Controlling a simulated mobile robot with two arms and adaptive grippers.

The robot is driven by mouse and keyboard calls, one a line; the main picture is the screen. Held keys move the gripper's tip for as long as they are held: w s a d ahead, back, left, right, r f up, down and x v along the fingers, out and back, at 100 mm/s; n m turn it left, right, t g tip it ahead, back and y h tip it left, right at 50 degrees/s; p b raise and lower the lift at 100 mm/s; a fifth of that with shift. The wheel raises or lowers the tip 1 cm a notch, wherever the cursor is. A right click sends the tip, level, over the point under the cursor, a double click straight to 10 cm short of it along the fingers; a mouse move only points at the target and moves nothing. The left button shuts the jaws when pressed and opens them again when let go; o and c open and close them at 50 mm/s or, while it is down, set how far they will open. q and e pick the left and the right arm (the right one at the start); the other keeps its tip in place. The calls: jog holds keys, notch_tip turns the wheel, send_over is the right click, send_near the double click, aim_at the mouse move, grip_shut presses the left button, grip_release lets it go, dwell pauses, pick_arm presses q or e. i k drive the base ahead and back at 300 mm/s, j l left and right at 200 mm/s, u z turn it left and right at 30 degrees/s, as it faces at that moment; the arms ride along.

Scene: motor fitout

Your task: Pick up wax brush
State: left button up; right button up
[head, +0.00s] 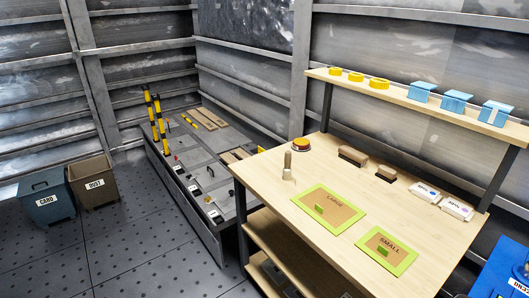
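On the wooden workbench (385,235) stands a small upright wooden item (288,168), like a short handle with a paler base. A larger brown brush-like block (353,156) and a smaller one (386,173) lie toward the bench's back edge. I cannot tell for certain which of these is the wax brush. A round orange-and-dark tin (301,144) sits behind the upright item. Neither of my grippers is in view.
Green-framed boards marked LARGE (342,222) and SMALL (405,247) lie in front. White labelled packs (424,191) are at right. A shelf (406,90) above holds yellow rolls and blue boxes. Bins marked CARD (45,200) and DUST (94,185) stand left; floor before them is clear.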

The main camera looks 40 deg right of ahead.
aim_at(287, 170)
jog(key=i, duration=1.95)
jog(key=i+z, duration=0.2)
jog(key=i, duration=0.3)
jog(key=i+j+z, duration=0.15)
jog(key=i, duration=0.35)
jog(key=i+j+z, duration=0.2)
jog(key=i, duration=0.3)
jog(key=z, duration=2.2)
